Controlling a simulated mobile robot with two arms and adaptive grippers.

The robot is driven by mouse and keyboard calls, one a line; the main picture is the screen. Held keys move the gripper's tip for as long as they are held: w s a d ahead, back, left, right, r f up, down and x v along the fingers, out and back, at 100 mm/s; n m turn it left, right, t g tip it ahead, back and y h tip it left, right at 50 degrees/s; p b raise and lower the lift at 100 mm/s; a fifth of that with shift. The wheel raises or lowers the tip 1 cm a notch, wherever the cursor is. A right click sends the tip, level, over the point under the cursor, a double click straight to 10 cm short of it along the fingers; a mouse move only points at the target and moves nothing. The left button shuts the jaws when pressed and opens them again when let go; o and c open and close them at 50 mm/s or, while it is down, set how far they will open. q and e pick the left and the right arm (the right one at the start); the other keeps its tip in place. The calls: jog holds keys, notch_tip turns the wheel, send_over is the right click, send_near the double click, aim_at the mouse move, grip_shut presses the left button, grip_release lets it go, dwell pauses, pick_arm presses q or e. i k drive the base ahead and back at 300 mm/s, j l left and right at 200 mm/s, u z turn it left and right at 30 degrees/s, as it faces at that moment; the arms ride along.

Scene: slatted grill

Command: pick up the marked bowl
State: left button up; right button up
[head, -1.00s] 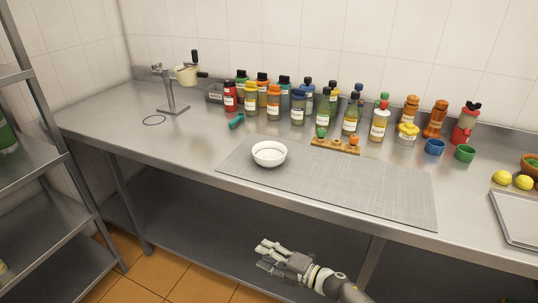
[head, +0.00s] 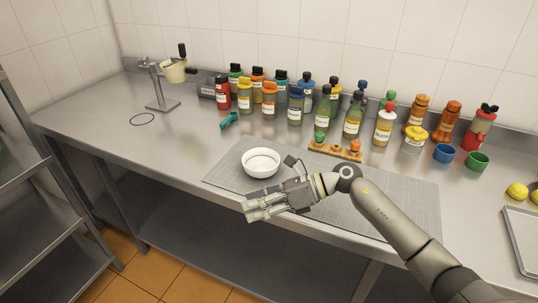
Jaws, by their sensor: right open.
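A white bowl (head: 261,163) stands upright on the left part of the grey cutting mat (head: 392,195). No separate mark can be made out on it. My right gripper (head: 252,208) is over the front edge of the counter, in front of the bowl in the picture. Its fingers point left and are open with nothing between them. The gripper appears apart from the bowl, and the bowl's rim is in plain sight. My left gripper is not in view.
Several bottles (head: 296,107) line the back of the counter. A wooden holder (head: 334,150) stands behind the mat. Blue (head: 444,153) and green (head: 477,161) cups are at right, near a metal tray (head: 522,240). A clamp stand (head: 162,88) is at left; the left counter is mostly clear.

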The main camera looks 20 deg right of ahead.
aim_at(259, 163)
jog(key=i+l, duration=0.5)
jog(key=l, duration=0.25)
jog(key=i+l, duration=0.25)
jog(key=l, duration=0.1)
